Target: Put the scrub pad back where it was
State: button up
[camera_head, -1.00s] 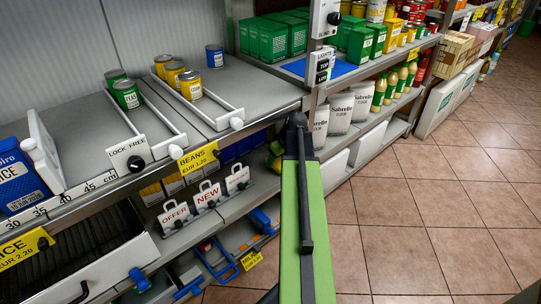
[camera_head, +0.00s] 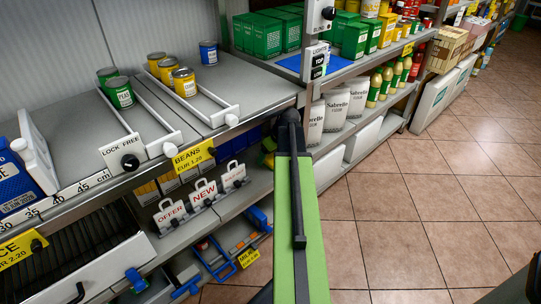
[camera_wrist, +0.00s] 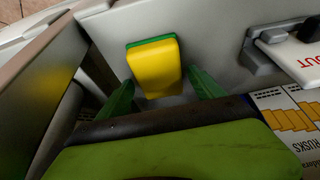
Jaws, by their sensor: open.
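The scrub pad (camera_wrist: 154,68) is a yellow block with a green layer along its far edge. In the wrist view it rests on a grey shelf surface, close in front of my gripper (camera_wrist: 161,80). The two dark green fingers are apart, one on each side of the pad's near end. I see a gap between the pad and the right finger; whether the left finger touches it I cannot tell. In the head view my green arm reaches toward the lower shelf, and the pad cannot be made out clearly.
White sign holders, OFFER (camera_head: 171,217), NEW (camera_head: 204,193) and another, stand on the lower shelf's left part. A RUSKS pack (camera_wrist: 292,120) lies near my gripper's right side. Flour bags (camera_head: 336,108) stand right of my arm. The tiled floor (camera_head: 440,210) is clear.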

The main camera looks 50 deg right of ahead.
jog(key=shift+p+v, duration=0.65)
jog(key=shift+v, duration=0.25)
jog(key=s, duration=1.1)
jog(key=shift+s+a+f+b, duration=0.35)
jog(key=shift+f+b, duration=0.05)
jog(key=shift+b, duration=0.05)
